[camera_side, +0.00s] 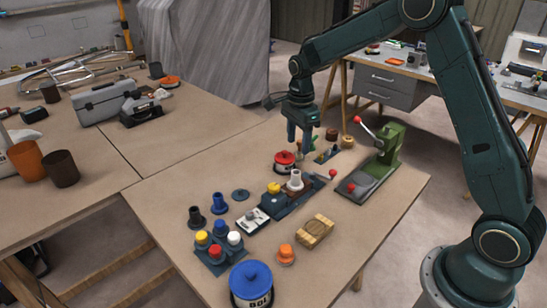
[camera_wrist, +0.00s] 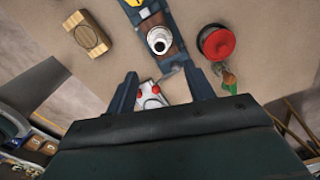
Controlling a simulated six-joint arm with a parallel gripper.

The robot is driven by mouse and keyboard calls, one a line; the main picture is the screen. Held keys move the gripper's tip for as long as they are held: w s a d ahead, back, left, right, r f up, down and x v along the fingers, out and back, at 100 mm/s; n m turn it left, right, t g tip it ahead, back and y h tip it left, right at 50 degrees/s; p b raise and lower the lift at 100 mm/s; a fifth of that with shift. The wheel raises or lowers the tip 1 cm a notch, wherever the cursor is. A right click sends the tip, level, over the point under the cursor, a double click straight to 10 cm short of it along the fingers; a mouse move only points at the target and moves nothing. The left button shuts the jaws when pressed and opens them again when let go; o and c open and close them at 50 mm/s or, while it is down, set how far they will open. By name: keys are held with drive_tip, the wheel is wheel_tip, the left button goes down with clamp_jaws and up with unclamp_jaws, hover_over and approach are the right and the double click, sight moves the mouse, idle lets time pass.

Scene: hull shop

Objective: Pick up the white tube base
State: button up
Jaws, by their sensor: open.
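The white tube base (camera_side: 295,180) stands upright on a dark blue and brown fixture (camera_side: 284,203) near the middle of the table. In the wrist view the white tube base (camera_wrist: 160,40) appears beyond my fingers, with its round opening facing the camera. My gripper (camera_side: 301,147) is open and points down, above and behind the tube base. In the wrist view my gripper's fingers (camera_wrist: 162,88) are spread apart, with no object held between them. The tube base is apart from both fingers.
A red-lidded pot (camera_side: 284,163) stands close behind the tube base. A green press (camera_side: 385,155) stands to the right, a wooden block (camera_side: 315,232) in front. Several colored caps, cups and a blue-lidded tub (camera_side: 251,284) occupy the front left. Bare tabletop (camera_side: 370,215) lies at right.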

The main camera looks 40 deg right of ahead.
sight(296, 175)
wheel_tip(296, 175, down, 8)
drive_tip(key=shift+r, duration=0.15)
idle(0.4)
drive_tip(key=shift+f, duration=2.6)
drive_tip(key=c, duration=1.1)
